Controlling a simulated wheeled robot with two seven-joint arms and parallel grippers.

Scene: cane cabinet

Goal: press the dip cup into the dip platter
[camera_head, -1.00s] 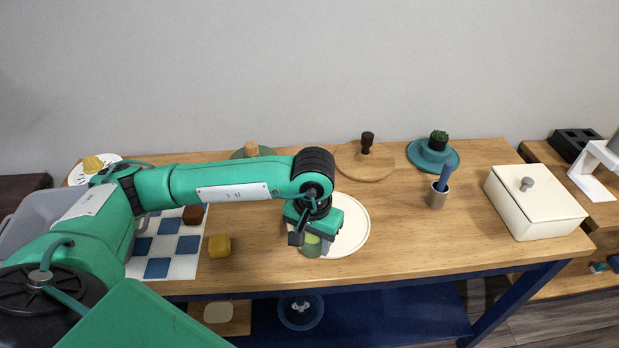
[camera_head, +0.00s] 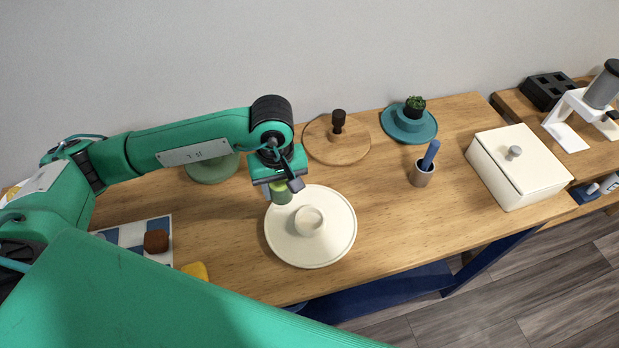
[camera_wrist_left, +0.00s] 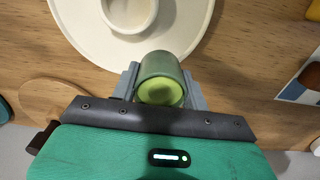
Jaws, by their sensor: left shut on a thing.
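The dip platter (camera_head: 338,245) is a round cream plate with a raised ring-shaped socket (camera_head: 309,221) at its middle. It lies on the wooden table and also shows at the top of the left wrist view (camera_wrist_left: 190,30). My left gripper (camera_head: 281,190) is shut on the dip cup (camera_head: 281,193), a green cup with a lighter green inside. The cup also shows between the fingers in the left wrist view (camera_wrist_left: 161,80). In the head view it is over the platter's upper left edge, beside the socket; its height above the platter is hard to tell. My right gripper is not in view.
A wooden board with a dark knob (camera_head: 337,145), a teal dish with a plant (camera_head: 408,127) and a green plate (camera_head: 212,168) stand behind. A cup with a blue stick (camera_head: 422,175) and a lidded white box (camera_head: 518,165) stand right. A checkered board (camera_head: 130,235) lies left.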

